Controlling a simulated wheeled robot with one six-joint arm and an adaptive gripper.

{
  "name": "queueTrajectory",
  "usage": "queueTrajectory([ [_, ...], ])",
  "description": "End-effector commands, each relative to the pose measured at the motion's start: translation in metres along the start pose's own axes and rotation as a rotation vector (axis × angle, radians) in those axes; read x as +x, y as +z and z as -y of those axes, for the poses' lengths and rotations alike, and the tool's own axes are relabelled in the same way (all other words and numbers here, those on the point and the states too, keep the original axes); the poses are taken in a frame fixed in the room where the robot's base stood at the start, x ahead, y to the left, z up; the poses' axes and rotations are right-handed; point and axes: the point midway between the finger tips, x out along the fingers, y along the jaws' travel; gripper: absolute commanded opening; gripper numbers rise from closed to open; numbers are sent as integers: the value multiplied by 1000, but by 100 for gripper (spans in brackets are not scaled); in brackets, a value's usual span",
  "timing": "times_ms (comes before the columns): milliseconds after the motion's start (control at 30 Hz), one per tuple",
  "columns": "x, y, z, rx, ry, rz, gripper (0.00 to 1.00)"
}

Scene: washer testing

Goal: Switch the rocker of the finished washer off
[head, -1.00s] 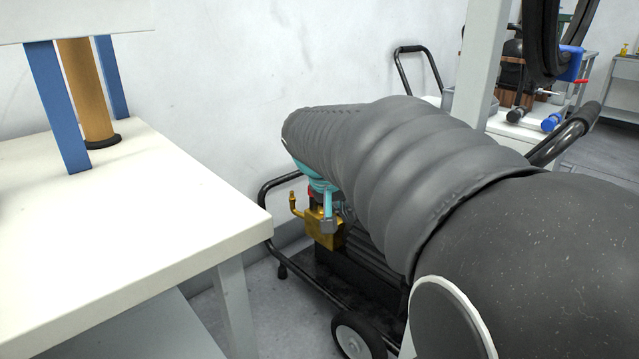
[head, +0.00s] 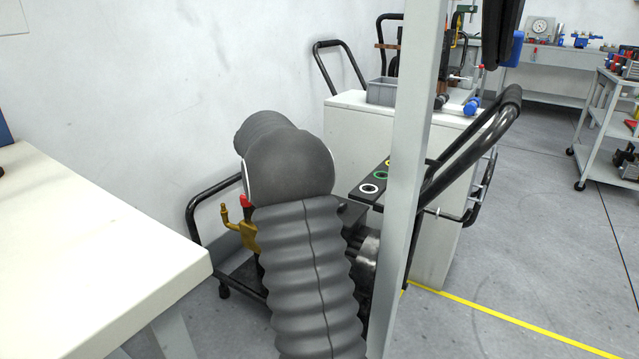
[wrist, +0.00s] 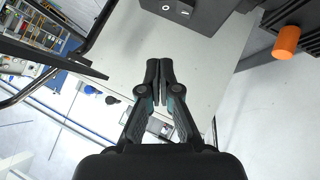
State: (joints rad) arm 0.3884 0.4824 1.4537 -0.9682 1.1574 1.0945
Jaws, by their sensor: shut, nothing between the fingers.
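The washer (head: 248,236) stands on a black wheeled cart frame in the head view, with brass fittings and a red cap. My arm covers much of it. I cannot make out its rocker in the head view. In the wrist view, a dark box (wrist: 205,14) at the top edge bears a small white ring mark and another small pale mark; I cannot tell whether this is the rocker's housing. My gripper (wrist: 159,72) is shut and empty, with its fingertips below that box in the picture and apart from it. My arm hides the gripper in the head view.
A white table (head: 90,245) is at the left. A grey post (head: 408,170) stands right of my arm. A dark panel with coloured rings (head: 370,188) is beside a white cabinet (head: 350,130). An orange cylinder (wrist: 286,42) shows in the wrist view. Open floor lies at the right.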

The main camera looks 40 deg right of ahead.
Motion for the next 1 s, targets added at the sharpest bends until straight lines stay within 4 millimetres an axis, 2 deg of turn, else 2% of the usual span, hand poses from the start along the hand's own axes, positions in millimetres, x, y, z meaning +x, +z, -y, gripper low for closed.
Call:
queueTrajectory([
  [433, 84, 2, -1, 0, 3, 4, 0],
  [700, 106, 25, -2, 0, 2, 4, 0],
  [1000, 110, 29, -2, 0, 1, 3, 0],
])
